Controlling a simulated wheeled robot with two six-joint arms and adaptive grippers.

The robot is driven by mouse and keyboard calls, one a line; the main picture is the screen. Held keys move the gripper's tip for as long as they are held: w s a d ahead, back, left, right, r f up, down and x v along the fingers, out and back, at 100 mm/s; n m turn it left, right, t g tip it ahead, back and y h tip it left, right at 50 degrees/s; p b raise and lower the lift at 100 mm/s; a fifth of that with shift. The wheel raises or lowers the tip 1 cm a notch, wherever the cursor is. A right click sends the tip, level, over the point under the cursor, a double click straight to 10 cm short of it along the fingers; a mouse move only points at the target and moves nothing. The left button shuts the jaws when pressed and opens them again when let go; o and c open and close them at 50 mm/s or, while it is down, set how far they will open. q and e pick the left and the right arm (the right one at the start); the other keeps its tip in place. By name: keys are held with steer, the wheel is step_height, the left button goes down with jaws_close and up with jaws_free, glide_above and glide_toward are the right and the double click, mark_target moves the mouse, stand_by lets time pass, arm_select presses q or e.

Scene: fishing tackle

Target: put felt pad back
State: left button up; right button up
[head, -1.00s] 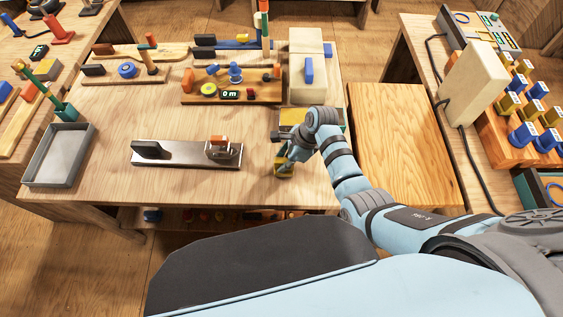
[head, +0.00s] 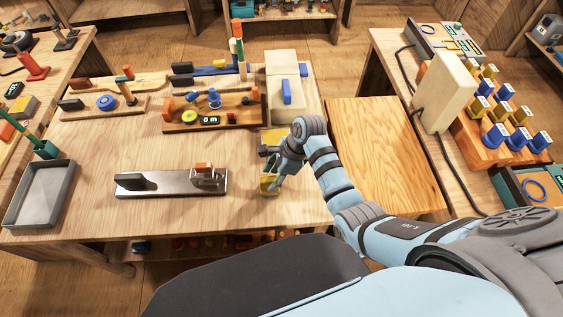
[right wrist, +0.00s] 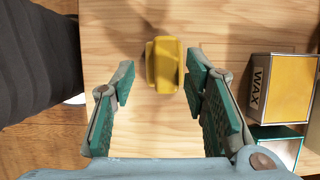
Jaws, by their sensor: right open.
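A small yellow block, which looks like the felt pad (head: 268,186), lies on the wooden table near its front edge. In the right wrist view the pad (right wrist: 166,64) has a raised middle and lies between and beyond my fingertips. My right gripper (head: 272,168) is over it, pointing down. In the right wrist view its teal-padded fingers (right wrist: 160,82) are wide apart, with a gap on both sides of the pad. Nothing is held. My left gripper is not in view.
A yellow-topped WAX box (right wrist: 284,88) and a teal-edged box (right wrist: 275,146) stand right of the gripper. A metal plate with a dark handle (head: 172,183) lies left of it. A grey tray (head: 40,194) sits at far left. Bare table lies between.

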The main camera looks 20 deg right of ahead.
steer(key=v, duration=0.8)
steer(key=shift+p, duration=0.3)
steer(key=shift+s+r, duration=0.1)
steer(key=s+d+f+n+t+h, duration=0.1)
steer(key=s+d+f+n+h, duration=0.2)
steer(key=s+n, duration=0.8)
steer(key=s+d+n+t+h, duration=0.1)
steer(key=s+d+n+h, duration=0.1)
steer(key=s+d+n, duration=0.7)
steer(key=s+a+f+n+g+b, duration=0.1)
steer(key=s+f+b, duration=0.1)
steer(key=f, duration=1)
steer(key=s+f+n+b, duration=0.1)
steer(key=s+f, duration=0.2)
steer(key=f, duration=0.8)
steer(key=s+f+g+b, duration=0.1)
steer(key=s+f+b, duration=0.1)
steer(key=s+f, duration=1.1)
steer(key=shift+d+f+m+b, duration=0.2)
steer(key=shift+f+m+b, duration=0.1)
steer(key=shift+f+b, duration=0.1)
